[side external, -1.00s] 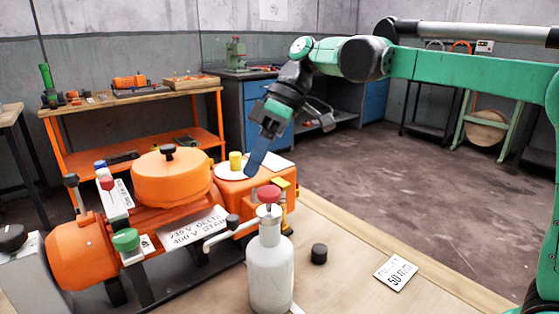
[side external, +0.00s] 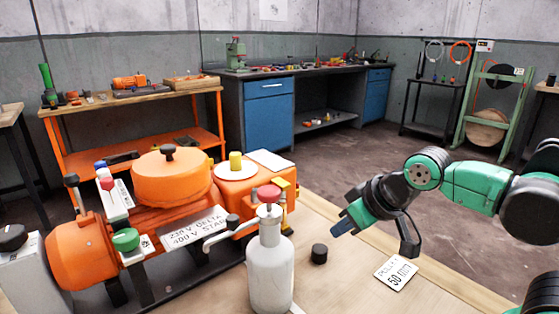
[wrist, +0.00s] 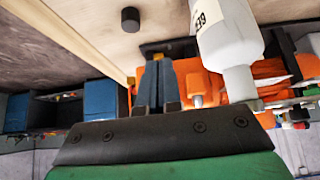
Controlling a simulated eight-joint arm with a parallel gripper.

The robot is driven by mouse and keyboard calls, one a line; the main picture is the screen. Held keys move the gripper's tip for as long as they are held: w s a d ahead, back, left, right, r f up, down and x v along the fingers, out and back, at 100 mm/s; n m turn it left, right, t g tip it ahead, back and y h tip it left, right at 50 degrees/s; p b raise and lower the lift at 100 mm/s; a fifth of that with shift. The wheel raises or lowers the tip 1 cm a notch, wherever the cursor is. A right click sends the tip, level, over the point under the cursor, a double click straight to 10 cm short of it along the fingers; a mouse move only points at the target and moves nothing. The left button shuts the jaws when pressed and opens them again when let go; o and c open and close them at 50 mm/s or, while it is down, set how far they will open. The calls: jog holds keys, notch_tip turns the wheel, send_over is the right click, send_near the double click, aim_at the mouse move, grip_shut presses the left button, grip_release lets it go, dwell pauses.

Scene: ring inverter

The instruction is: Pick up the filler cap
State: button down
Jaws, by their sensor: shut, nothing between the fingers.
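A small black round cap (side external: 319,253), which looks like the filler cap, stands on the wooden table top right of the white bottle. It also shows near the top of the wrist view (wrist: 130,19), apart from my fingers. My gripper (side external: 342,228) is above the table, up and to the right of the cap in the side view, with its blue fingers pointing down and left. In the wrist view, the fingers (wrist: 157,84) are together with nothing between them.
A white bottle with a red top (side external: 269,265) stands close left of the cap. The orange machine (side external: 170,180), with a yellow knob (side external: 235,161), is behind and left. A "50 mm" card (side external: 396,273) lies right. Bare table surrounds the cap.

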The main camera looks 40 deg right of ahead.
jog(key=shift+c, duration=1.7)
grip_release()
